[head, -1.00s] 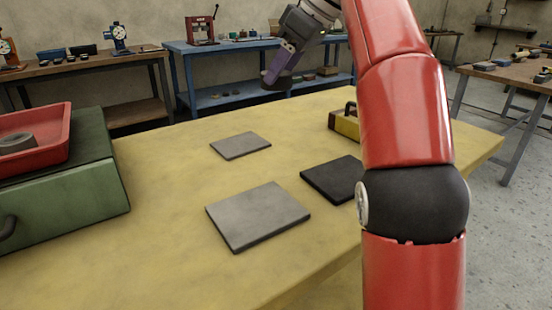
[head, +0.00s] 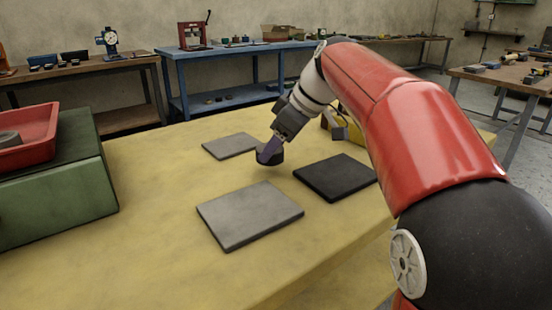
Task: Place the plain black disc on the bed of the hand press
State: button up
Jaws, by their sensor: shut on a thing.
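A black disc (head: 270,157) is held at the tips of my gripper (head: 270,148), which is shut on it. The disc is low over the yellow table, beside the right end of the smaller grey plate (head: 229,146). I cannot tell whether it touches the table. Whether its face is plain is too small to tell. The red hand press (head: 192,34), with its upright lever, stands on the left part of the blue bench (head: 230,50) at the back. Its bed is too small to make out clearly. My gripper is well in front of the press.
The yellow table (head: 150,225) also bears a larger grey plate (head: 249,212), a black plate (head: 335,177) and a yellow object (head: 328,122) partly behind my arm. A green case (head: 70,185) with a red tray (head: 45,150) stands at left. The table's front left is clear.

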aim_at(281, 150)
jog(key=shift+f, duration=1.4)
jog(key=shift+f+b, duration=0.2)
jog(key=shift+b, duration=0.15)
jog(key=o, duration=1)
jog(key=shift+r, duration=0.1)
